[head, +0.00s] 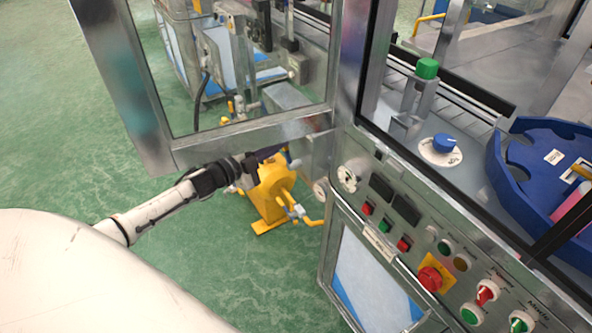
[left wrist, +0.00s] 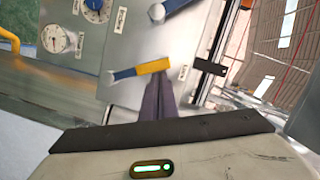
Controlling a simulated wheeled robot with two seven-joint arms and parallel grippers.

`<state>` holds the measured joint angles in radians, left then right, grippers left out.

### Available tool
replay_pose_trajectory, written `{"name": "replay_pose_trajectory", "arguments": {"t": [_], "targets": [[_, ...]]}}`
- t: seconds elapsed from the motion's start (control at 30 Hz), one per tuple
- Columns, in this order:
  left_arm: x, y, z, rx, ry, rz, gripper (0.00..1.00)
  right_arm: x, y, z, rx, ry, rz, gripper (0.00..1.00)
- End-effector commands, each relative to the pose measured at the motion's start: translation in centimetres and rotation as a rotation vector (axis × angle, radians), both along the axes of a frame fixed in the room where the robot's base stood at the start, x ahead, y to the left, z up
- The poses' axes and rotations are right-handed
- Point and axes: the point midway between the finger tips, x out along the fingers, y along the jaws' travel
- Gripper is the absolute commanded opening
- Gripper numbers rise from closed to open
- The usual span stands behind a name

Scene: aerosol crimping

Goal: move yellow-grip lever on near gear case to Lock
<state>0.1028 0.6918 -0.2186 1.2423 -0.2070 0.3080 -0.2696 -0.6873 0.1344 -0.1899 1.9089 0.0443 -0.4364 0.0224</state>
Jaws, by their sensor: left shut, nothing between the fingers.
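The lever shows in the left wrist view as a bar with a yellow grip (left wrist: 153,66) on the right and a blue part (left wrist: 124,74) on the left, nearly level in that picture. It sits in front of a grey metal panel (left wrist: 150,35). My left gripper (left wrist: 160,84) is shut and empty. Its dark fingertips are just below the yellow grip, close to it; I cannot tell whether they touch. In the head view my left gripper (head: 276,152) is beside the grey cabinet, above a yellow machine (head: 272,188). The lever is not clear there. My right gripper is out of view.
A small pale label (left wrist: 183,73) and a black plate (left wrist: 210,67) are right of the grip; their text is unreadable. A second blue-ended lever (left wrist: 180,4) is above. A glazed frame (head: 225,135) stands above my left arm.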

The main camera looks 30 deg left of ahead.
Motion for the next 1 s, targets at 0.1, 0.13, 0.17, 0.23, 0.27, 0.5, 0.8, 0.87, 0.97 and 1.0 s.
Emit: {"name": "replay_pose_trajectory", "arguments": {"t": [0.1, 0.13, 0.17, 0.23, 0.27, 0.5, 0.8, 0.87, 0.97, 1.0], "targets": [[0.0, 0.1, 0.0, 0.001, 0.001, 0.001, 0.0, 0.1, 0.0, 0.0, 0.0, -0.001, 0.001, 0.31], [0.0, 0.1, 0.0, 0.001, 0.001, 0.001, 0.0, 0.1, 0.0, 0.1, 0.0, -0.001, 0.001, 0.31], [0.0, 0.1, -0.1, 0.001, 0.001, 0.001, 0.0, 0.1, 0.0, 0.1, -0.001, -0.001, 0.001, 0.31], [0.0, 0.1, 0.0, 0.002, 0.002, 0.002, 0.0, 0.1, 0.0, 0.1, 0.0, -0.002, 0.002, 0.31], [0.0, 0.1, -0.1, 0.002, 0.002, 0.002, 0.0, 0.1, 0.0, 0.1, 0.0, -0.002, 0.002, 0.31], [0.0, 0.0, 0.1, 0.002, 0.002, 0.002, 0.0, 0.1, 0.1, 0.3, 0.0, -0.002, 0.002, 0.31], [-0.5, -4.2, 2.9, -0.004, 0.0, -0.016, 0.0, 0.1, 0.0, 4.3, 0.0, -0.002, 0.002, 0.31], [-1.8, -3.8, 2.0, 0.002, 0.005, -0.015, 0.0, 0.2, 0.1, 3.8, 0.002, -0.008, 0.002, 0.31], [-3.9, -3.3, 2.2, 0.003, 0.005, -0.015, 0.0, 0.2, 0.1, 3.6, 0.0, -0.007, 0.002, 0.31], [-4.7, -3.1, 2.3, 0.002, 0.004, -0.015, 0.0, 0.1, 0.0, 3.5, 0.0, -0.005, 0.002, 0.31]]}}
